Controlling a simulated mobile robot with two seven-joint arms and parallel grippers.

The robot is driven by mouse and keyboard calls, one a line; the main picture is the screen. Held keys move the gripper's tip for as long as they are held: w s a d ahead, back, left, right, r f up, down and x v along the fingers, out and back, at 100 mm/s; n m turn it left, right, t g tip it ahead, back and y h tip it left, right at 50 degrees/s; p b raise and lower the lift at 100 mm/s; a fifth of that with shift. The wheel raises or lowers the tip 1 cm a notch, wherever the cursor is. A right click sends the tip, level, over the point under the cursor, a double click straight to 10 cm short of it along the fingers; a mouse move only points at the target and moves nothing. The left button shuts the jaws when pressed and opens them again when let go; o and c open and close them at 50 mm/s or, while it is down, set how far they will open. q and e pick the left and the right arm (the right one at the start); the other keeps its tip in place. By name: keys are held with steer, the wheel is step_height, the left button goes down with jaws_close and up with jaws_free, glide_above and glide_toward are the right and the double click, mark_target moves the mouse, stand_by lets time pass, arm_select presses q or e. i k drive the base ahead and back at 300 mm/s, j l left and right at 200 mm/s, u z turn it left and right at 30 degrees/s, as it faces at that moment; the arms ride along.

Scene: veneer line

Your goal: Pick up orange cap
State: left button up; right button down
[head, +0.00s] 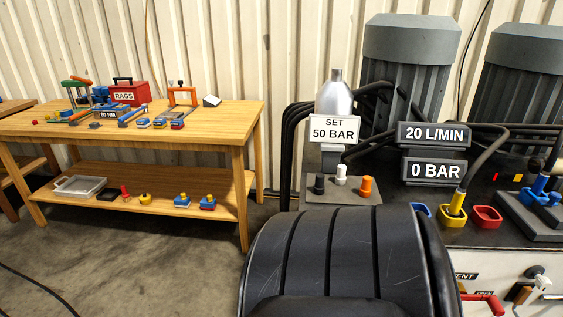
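The orange cap (366,187) stands upright on a grey plate (345,201) at the middle of the view. It is the rightmost of three caps there, beside a white cap (341,175) and a black cap (319,184). The caps are apart from one another. The orange cap is in plain sight. Neither of my grippers shows in the head view.
A large black ribbed form (340,255) fills the lower middle, in front of the plate. Signs (434,134) and a silver bottle (335,97) stand behind. Blue, yellow and red cups (486,216) sit to the right. A wooden workbench (215,116) stands left.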

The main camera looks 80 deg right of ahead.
mark_target(365, 191)
steer(key=i+z, duration=0.75)
steer(key=z, duration=0.15)
steer(key=i+j+z, duration=0.3)
steer(key=z, duration=0.15)
steer(key=i+z, duration=0.1)
steer(key=z, duration=0.35)
steer(key=i+z, duration=0.15)
steer(key=z, duration=0.25)
steer(key=i+j+z, duration=0.1)
steer(key=z, duration=0.35)
steer(key=i+j+z, duration=0.1)
steer(key=z, duration=0.3)
